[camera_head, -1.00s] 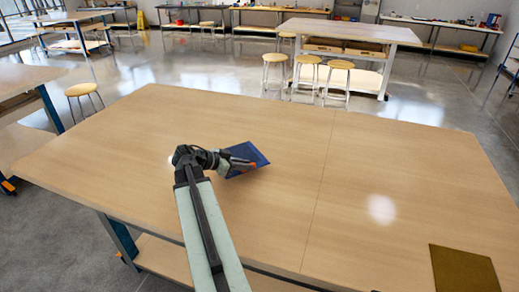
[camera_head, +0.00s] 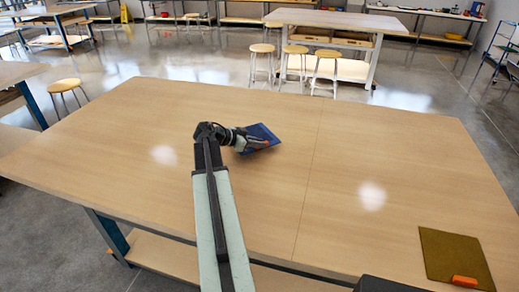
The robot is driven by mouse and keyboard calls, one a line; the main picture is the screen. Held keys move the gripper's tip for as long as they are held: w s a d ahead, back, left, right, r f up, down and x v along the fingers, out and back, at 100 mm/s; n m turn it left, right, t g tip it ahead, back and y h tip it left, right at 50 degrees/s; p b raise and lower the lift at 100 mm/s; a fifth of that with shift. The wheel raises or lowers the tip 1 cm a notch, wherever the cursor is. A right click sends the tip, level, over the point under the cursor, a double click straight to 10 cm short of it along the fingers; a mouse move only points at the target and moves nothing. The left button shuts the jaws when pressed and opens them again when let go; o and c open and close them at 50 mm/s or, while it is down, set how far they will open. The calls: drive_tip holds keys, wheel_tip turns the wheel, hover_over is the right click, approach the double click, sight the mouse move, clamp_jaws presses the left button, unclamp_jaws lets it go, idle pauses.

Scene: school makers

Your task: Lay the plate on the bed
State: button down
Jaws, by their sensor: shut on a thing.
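The plate is a thin dark blue sheet (camera_head: 262,131) above the left-middle part of the wooden table. My gripper (camera_head: 261,145) is shut on its near side, with an orange fingertip showing against it. The plate looks tilted; I cannot tell whether its lower edge touches the table. Part of it is hidden behind the gripper. A flat olive-brown square (camera_head: 450,252) lies at the table's near right and appears to be the bed. It is well apart from the plate.
A small orange piece (camera_head: 465,281) sits at the square's near edge. The table top (camera_head: 345,165) is clear between plate and square, with a thin seam across it. Stools (camera_head: 262,50) and another table (camera_head: 340,20) stand beyond the far edge.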

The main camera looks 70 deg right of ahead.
sight(260, 149)
drive_tip(key=shift+d, duration=0.3)
drive_tip(key=f+b, duration=0.4)
drive_tip(key=shift+d, duration=0.35)
drive_tip(key=shift+r, duration=0.2)
drive_tip(key=shift+f, duration=0.15)
drive_tip(key=c, duration=1.4)
unclamp_jaws()
